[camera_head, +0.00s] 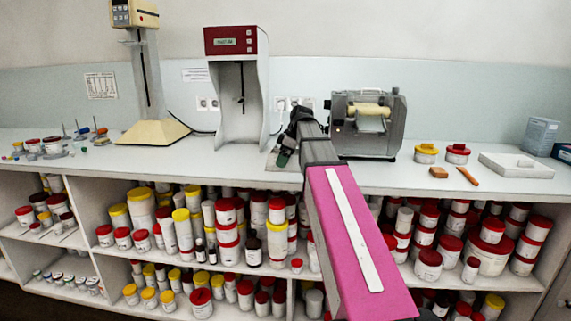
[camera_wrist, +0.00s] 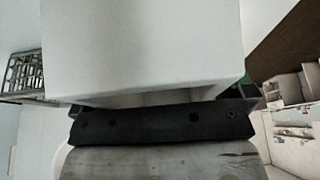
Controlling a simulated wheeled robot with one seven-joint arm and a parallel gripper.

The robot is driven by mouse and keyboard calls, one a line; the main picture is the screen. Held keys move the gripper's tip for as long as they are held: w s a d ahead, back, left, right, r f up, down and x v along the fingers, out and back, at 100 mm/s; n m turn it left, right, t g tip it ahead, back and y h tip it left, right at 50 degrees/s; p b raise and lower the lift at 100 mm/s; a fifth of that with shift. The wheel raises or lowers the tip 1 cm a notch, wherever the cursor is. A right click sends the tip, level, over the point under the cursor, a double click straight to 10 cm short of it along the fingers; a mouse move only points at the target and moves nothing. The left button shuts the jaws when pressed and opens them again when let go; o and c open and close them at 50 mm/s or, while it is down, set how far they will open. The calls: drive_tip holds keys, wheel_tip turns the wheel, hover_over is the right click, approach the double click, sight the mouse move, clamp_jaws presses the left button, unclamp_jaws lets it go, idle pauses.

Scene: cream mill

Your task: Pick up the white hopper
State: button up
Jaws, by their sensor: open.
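The grey metal roller mill (camera_head: 375,125) stands on the bench right of centre. A cream-white part (camera_head: 369,109) sits at its front top and looks like the hopper, but it is small in this view. My gripper (camera_head: 284,152) is open, left of the mill, just above the bench and pointing down. In the wrist view a large plain white block (camera_wrist: 145,45) fills the top middle, close behind a black bar (camera_wrist: 160,122). I cannot tell whether this block is the hopper, or whether my fingers touch it. My fingertips are not clear in either view.
A red-topped white mixer (camera_head: 237,85) stands left of my gripper, and a cream stand (camera_head: 152,131) beyond it. Red-and-yellow-lidded jars (camera_head: 441,153), a white tray (camera_head: 487,163) and an orange tool (camera_head: 467,176) lie right. Shelves of jars fill the space below the bench.

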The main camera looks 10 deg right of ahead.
drive_tip(key=shift+f, duration=0.1)
drive_tip(key=c, duration=0.7)
drive_tip(key=shift+c, duration=0.2)
